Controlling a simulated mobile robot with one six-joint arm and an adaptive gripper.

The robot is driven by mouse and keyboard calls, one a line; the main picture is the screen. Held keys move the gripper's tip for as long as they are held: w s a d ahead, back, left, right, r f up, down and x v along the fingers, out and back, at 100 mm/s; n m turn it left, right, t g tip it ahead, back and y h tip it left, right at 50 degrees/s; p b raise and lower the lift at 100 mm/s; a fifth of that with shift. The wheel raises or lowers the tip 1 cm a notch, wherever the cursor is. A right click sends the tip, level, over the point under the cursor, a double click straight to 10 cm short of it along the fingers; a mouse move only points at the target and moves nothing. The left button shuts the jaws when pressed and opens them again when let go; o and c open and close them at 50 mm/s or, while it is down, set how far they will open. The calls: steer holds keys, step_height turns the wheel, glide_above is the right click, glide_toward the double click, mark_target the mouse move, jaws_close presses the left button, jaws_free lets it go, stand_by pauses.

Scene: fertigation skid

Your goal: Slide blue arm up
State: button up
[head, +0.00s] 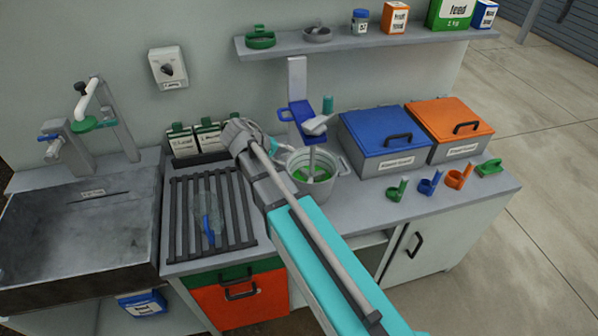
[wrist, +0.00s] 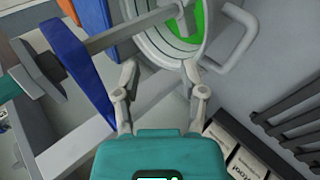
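The blue arm (head: 302,113) juts from a grey upright post (head: 297,75) behind the pot in the head view. A grey mixer head and shaft (head: 312,155) hang from it into the grey pot (head: 342,188), which is green inside. In the wrist view the blue arm (wrist: 72,75) is at the left, with the grey shaft (wrist: 130,30) crossing towards the pot (wrist: 157,50). My gripper (wrist: 160,80) is open, with nothing between its fingers. It is close to the pot and apart from the blue arm. In the head view its fingers are mostly hidden.
A blue-lidded box (head: 375,125) and an orange-lidded box (head: 448,115) stand right of the pot. A shelf (head: 350,42) runs above. A black rack (head: 245,215) lies left of my arm. Several small coloured holders line the counter's right front.

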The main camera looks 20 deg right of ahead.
steer(key=s+d+f+m+g+y+p, duration=0.1)
steer(key=s+d+y+p, duration=0.1)
steer(key=s+y, duration=0.2)
steer(key=shift+s+d+f+g+y+p, duration=0.25)
steer(key=shift+s+g+y+p, duration=0.05)
steer(key=shift+s, duration=1.6)
steer(key=n+t+h+b, duration=0.3)
steer(key=t+h+b, duration=0.3)
steer(key=h, duration=0.4)
glide_toward(279, 114)
steer(key=v, duration=0.3)
steer(key=shift+s+a+f, duration=0.1)
steer(key=shift+a+f, duration=0.2)
steer(key=shift+a, duration=0.05)
steer(key=shift+d, duration=0.15)
steer(key=b+x, duration=0.2)
steer(key=x, duration=1.1)
steer(key=shift+d, duration=0.25)
